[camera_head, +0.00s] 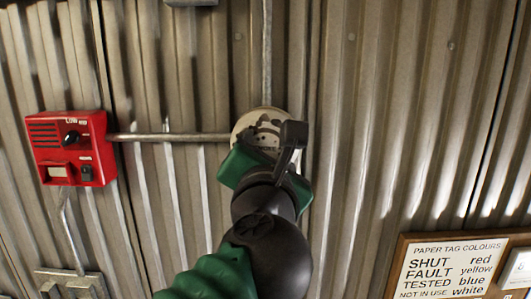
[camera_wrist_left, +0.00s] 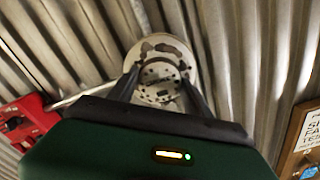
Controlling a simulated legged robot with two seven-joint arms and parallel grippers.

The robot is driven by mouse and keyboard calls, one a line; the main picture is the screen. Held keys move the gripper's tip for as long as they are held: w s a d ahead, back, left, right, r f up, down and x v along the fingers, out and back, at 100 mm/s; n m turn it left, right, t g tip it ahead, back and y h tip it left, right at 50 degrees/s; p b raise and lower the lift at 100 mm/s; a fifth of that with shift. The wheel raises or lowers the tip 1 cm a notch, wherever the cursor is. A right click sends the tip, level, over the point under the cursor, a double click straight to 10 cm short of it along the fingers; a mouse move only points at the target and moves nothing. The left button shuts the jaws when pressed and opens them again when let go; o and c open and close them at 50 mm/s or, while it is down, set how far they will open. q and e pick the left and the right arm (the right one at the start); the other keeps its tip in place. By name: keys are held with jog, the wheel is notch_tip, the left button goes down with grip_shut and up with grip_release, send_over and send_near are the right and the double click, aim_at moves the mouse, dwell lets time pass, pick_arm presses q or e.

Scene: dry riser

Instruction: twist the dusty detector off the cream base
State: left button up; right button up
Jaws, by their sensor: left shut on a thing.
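The cream base (camera_head: 242,124) is a round disc on the corrugated metal wall, where conduits meet. The base also shows behind my fingers in the left wrist view (camera_wrist_left: 188,52). On it is the round dusty detector (camera_wrist_left: 160,93), pale with dark smudges and small holes; it is partly hidden by my gripper in the head view (camera_head: 266,134). My left gripper (camera_wrist_left: 161,77) is shut on the detector, one dark finger on each side. In the head view, my left gripper (camera_head: 277,148) covers the lower part of base and detector. My right gripper is in neither view.
A red control box (camera_head: 72,149) with a dark knob is on the wall to the left. A conduit (camera_head: 170,137) runs from it to the base; another (camera_head: 267,50) rises above. A framed tag-colour sign (camera_head: 453,266) is at lower right. Bare wall lies between.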

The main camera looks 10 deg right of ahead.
pick_arm(q)
jog(key=shift+d, duration=0.15)
jog(key=c, duration=0.5)
jog(key=shift+v, duration=2.95)
